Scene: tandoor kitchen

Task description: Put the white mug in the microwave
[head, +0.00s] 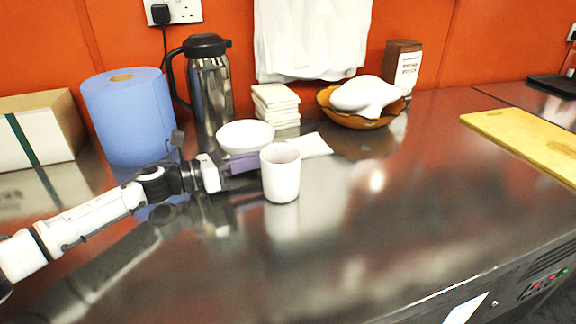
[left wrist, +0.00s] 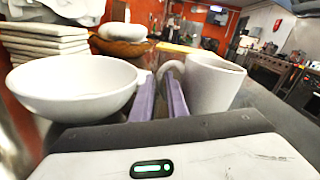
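The white mug (head: 281,174) is upright near the middle of the steel counter in the head view; I cannot tell whether its base touches the counter. My left gripper (head: 246,167) reaches it from the left, level with its side. In the left wrist view the mug (left wrist: 212,84) is just beyond the purple fingers (left wrist: 160,92), its handle turned toward me. The fingers are close together with the handle between their tips, one finger passing inside the loop. They look shut on it, though contact is partly hidden. My right gripper and a microwave are not in view.
A white bowl (head: 246,136) is close beside my left gripper. Behind are stacked white napkins (head: 276,105), a steel flask (head: 209,85) and a brown bowl (head: 357,121). A blue paper roll (head: 130,118) is at left, a wooden board (head: 528,143) at right. The counter's right-middle is clear.

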